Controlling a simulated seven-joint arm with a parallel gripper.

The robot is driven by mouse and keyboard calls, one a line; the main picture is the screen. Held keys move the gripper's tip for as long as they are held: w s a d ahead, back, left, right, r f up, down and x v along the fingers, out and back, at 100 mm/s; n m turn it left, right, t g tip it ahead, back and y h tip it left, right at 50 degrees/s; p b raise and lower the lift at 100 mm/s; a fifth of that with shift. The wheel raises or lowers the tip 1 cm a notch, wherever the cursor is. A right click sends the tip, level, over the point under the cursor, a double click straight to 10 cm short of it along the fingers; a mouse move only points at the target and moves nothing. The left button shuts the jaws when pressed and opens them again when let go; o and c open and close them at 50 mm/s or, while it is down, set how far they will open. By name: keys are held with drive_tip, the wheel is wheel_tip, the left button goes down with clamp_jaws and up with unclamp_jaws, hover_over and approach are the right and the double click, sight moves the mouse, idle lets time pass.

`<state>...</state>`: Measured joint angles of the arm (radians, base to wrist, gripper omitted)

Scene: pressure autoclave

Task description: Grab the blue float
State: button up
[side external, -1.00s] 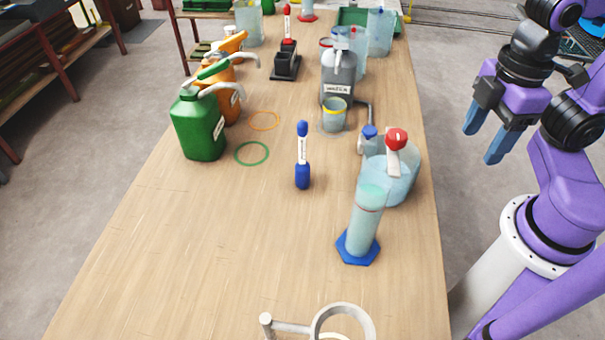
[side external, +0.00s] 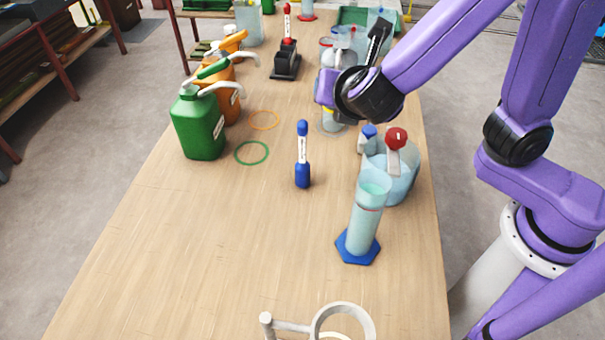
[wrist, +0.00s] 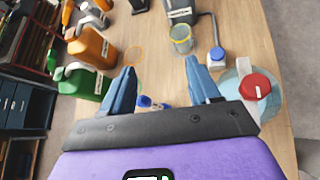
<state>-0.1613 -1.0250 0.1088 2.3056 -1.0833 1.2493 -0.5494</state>
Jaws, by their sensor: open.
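The blue float (side external: 303,157) stands upright on the table, with a blue bulb at the bottom, a white labelled stem and a blue top. In the wrist view the float (wrist: 147,102) shows small between my two blue fingers, near the gripper's edge and partly hidden by it. My gripper (wrist: 160,66) is open and empty. In the side view it is above the table, behind and to the right of the float, and its fingers are hard to make out. It is apart from the float.
A clear cylinder on a blue hexagonal foot (side external: 359,245) and a beaker with a red-capped item (side external: 396,140) stand right of the float. Green (side external: 199,127) and orange jugs stand left. A green ring (side external: 252,153) lies flat. The front left table is clear.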

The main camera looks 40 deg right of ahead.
drive_tip(key=w+a+n+t, duration=0.2)
drive_tip(key=a+n, duration=0.2)
drive_tip(key=a, duration=0.2)
hover_over(304, 166)
drive_tip(key=s, duration=0.2)
drive_tip(key=shift+y, duration=0.3)
drive_tip(key=f, duration=1)
drive_tip(key=shift+w+a+f, duration=0.1)
drive_tip(key=shift+a+f, duration=0.15)
drive_tip(key=shift+a, duration=0.15)
drive_tip(key=shift+t, duration=0.3)
drive_tip(key=shift+f, duration=3.75)
drive_tip(key=shift+x, duration=2.55)
drive_tip(key=shift+f, duration=0.1)
drive_tip(key=c, duration=1)
